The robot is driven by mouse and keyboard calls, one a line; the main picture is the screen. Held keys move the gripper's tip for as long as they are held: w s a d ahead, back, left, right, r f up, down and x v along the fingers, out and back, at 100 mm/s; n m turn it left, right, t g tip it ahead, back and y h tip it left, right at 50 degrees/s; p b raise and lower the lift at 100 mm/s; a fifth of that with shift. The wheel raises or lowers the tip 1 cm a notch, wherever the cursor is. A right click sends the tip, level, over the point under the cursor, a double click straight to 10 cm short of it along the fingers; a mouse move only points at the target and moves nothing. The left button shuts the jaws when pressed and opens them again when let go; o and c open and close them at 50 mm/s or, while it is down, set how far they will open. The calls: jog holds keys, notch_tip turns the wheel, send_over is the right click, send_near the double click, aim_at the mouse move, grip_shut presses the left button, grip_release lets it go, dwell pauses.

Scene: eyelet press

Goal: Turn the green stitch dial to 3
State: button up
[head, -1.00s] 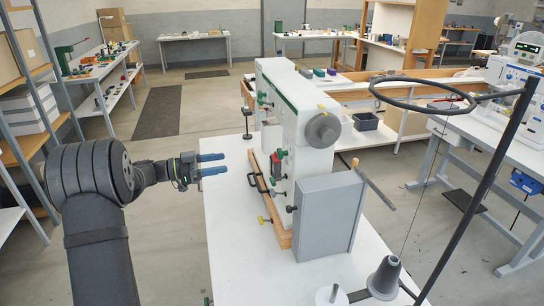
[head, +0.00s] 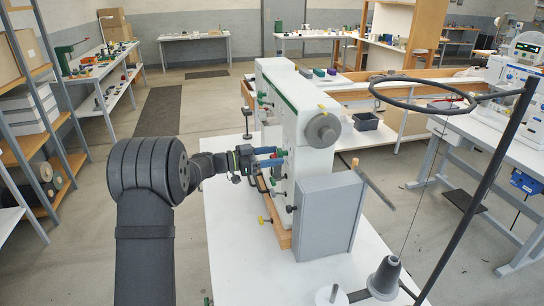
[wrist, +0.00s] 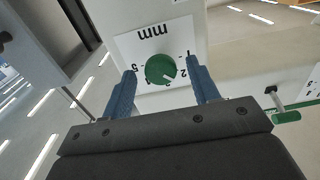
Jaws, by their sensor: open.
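In the wrist view the green stitch dial (wrist: 159,68) sits on a white plate (wrist: 150,45) with "mm" printed on it, seen upside down. The dial's white mark points to the lower right, near the 2. The 1 is above that at the right and a 5 is at the left; the numbers at the bottom are hard to read. My gripper (wrist: 164,78) is open, with its blue fingers on the left and right of the dial, apart from it. In the head view my gripper (head: 273,156) is at the left face of the white machine (head: 310,135).
A grey box (head: 328,217) is at the machine's near end. The white table (head: 235,235) is clear at the near left. A thread stand with a dark ring (head: 424,82) and a cone (head: 385,278) stand at the right. A green-tipped lever (wrist: 285,117) shows at the right in the wrist view.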

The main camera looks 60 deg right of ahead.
jog(key=shift+s+d, duration=0.1)
jog(key=shift+c, duration=0.4)
jog(key=c, duration=0.9)
jog(key=shift+m, duration=0.3)
jog(key=m, duration=0.3)
jog(key=shift+m, duration=2.6)
